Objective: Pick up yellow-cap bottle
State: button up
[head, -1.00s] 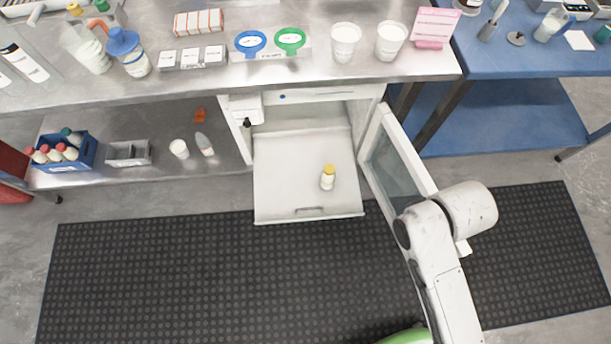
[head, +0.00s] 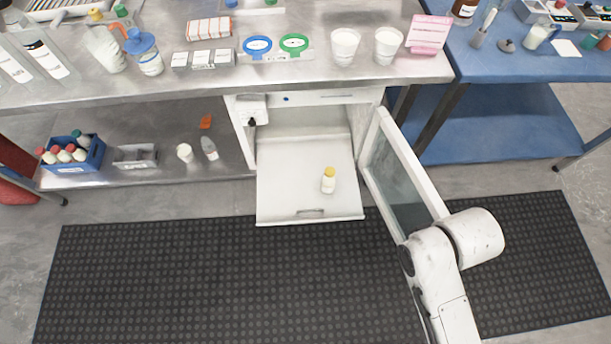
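The yellow-cap bottle (head: 328,181) is small and white with a yellow cap. It stands on the right part of a white pulled-out tray (head: 290,205) at the front of a low white cabinet. Nothing touches it. My arm reaches up from the bottom right of the head view, in front of the cabinet's open door. My gripper cannot be made out; the arm links hide it or it is out of frame.
The glass-panelled cabinet door (head: 395,185) hangs open at the tray's right, close to my arm. A steel bench (head: 290,84) overhangs the cabinet. A blue crate of bottles (head: 72,168) sits on the lower left shelf. The black floor mat (head: 220,290) is clear.

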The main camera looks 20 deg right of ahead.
aim_at(328, 178)
jog(key=i+l+u, duration=0.15)
jog(key=i+l, duration=0.15)
jog(key=i+l+u, duration=0.1)
jog(key=i+l, duration=0.2)
jog(key=l, duration=0.3)
